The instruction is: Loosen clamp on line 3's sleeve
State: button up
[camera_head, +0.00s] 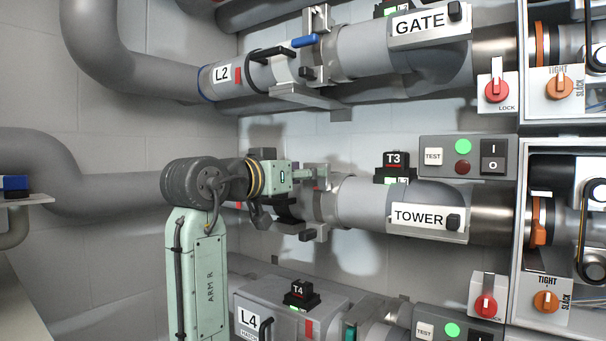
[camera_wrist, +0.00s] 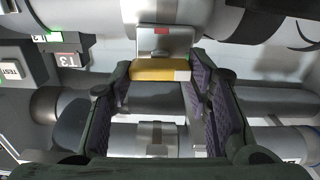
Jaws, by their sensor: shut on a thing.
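Line 3's pipe (camera_head: 375,200) runs across the middle of the head view, with the T3 box (camera_head: 396,160) and the TOWER plate (camera_head: 417,218) to the right. The metal clamp band (camera_head: 322,203) sits around its sleeve. My gripper (camera_head: 305,171) is at the top of the clamp and hides part of it. In the wrist view, a yellow clamp lever (camera_wrist: 157,70) with a pale end lies between my gripper's (camera_wrist: 160,76) purple-padded fingers, which are shut on it. A metal bracket (camera_wrist: 165,42) with a red mark is just beyond the lever.
Line 2's pipe with a blue lever (camera_head: 305,40) runs above. Line 4's housing (camera_head: 270,312) and T4 box (camera_head: 300,294) lie below. A switch panel (camera_head: 467,158) and a framed machine (camera_head: 565,225) stand at right. The wall at left is bare between pipes.

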jog(key=shift+w+a+f+n, duration=0.1)
jog(key=shift+f+n, duration=0.05)
jog(key=shift+n, duration=4.15)
jog(key=shift+a+f+n, duration=0.1)
jog(key=shift+n, duration=4.2)
jog(key=o, duration=1.2)
jog(key=shift+c, duration=0.2)
jog(key=v, duration=1.2)
